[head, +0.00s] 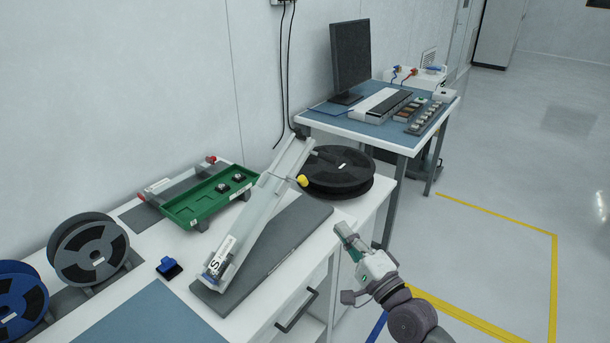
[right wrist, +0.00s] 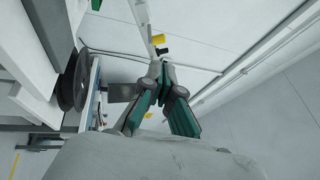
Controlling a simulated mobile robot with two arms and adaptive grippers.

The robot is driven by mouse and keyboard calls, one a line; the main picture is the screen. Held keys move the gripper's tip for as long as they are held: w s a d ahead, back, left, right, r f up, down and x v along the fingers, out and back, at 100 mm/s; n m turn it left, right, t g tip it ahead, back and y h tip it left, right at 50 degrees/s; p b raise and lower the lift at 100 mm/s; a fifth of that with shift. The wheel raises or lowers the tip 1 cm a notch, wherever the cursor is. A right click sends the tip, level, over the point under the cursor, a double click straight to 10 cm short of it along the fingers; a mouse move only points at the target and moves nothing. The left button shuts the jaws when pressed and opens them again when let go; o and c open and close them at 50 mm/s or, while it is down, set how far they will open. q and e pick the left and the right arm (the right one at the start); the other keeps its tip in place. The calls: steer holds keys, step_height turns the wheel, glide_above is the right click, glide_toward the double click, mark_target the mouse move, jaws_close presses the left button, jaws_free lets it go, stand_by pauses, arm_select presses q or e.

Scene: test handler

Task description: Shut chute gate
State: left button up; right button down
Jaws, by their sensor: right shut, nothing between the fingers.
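The sloping chute (head: 252,212) is a pale rail channel on a dark grey base, with its low end toward the front left. A yellow knob (head: 302,181) sits at its right side, near the upper part, on a thin lever; I cannot tell whether the gate is open or shut. In the right wrist view the yellow knob (right wrist: 158,39) shows just beyond my fingertips. My right gripper (head: 343,231) is shut and empty, to the right of and below the knob, apart from it. Its closed fingers also show in the right wrist view (right wrist: 161,70). My left gripper is out of view.
A green tray (head: 178,214) with small dark parts lies left of the chute. A black reel (head: 345,190) lies behind it. A grey reel (head: 78,265), a blue reel (head: 8,283) and a small blue part (head: 169,267) are at the left. Open floor lies right of the bench.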

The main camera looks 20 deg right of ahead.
steer(key=p, duration=0.2)
glide_toward(304, 183)
steer(key=p+x, duration=0.1)
steer(key=x, duration=0.5)
steer(key=shift+w+a+r, duration=0.1)
steer(key=shift+w+r, duration=0.15)
steer(key=shift+w+a, duration=0.1)
steer(key=shift+w, duration=0.3)
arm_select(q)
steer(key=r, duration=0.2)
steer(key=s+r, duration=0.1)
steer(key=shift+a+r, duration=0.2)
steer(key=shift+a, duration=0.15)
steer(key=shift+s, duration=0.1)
